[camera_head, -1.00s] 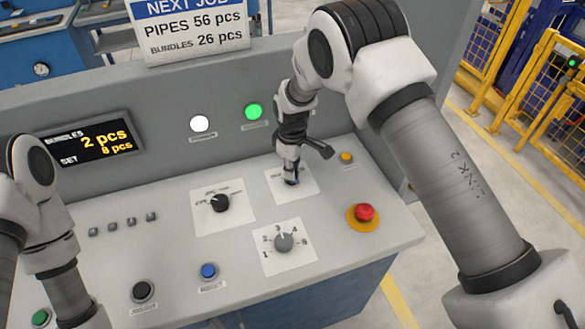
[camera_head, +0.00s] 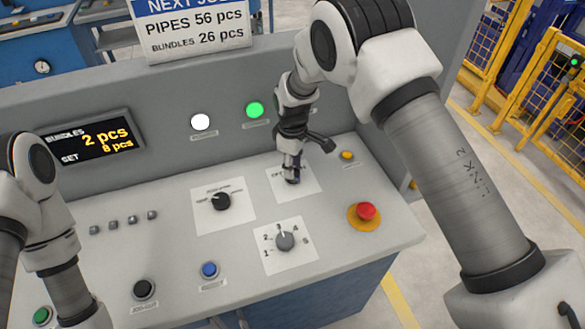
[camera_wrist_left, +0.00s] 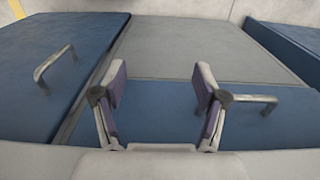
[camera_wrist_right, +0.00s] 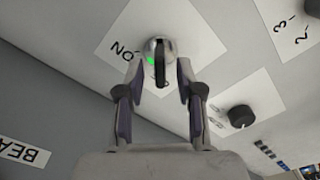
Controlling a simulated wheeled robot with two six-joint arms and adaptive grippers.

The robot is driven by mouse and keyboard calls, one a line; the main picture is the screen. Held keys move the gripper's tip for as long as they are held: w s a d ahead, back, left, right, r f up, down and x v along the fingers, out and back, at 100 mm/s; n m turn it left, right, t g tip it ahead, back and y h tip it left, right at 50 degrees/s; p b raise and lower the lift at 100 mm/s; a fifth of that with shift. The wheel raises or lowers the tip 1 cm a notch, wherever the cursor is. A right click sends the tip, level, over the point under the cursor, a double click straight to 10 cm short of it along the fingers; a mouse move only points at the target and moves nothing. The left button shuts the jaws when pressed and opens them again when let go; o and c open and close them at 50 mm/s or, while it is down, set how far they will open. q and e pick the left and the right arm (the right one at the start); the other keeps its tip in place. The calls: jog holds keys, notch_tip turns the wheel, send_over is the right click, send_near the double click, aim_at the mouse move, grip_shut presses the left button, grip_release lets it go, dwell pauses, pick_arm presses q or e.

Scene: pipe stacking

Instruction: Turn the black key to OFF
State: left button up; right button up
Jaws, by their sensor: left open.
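The black key (camera_wrist_right: 160,64) sits in a round silver switch on a white label plate (camera_wrist_right: 185,22), with a small green light beside it. The word ON reads on the plate to the left of the switch in the right wrist view. My right gripper (camera_wrist_right: 160,72) is open, with a finger on each side of the key and visible gaps between. In the head view my right gripper (camera_head: 292,178) points down at the key's plate and hides most of the key. My left gripper (camera_wrist_left: 160,80) is open and empty, over blue panels with handles.
The console (camera_head: 170,265) carries a black selector knob (camera_head: 220,201), a grey numbered dial (camera_head: 285,241), a blue button (camera_head: 209,270) and a red emergency button (camera_head: 365,211). A small yellow button (camera_head: 347,156) is right of the right gripper. White and green lamps (camera_head: 255,110) are behind.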

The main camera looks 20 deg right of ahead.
notch_tip(320, 180, up, 10)
jog(key=shift+r, duration=0.15)
jog(key=shift+a, duration=0.1)
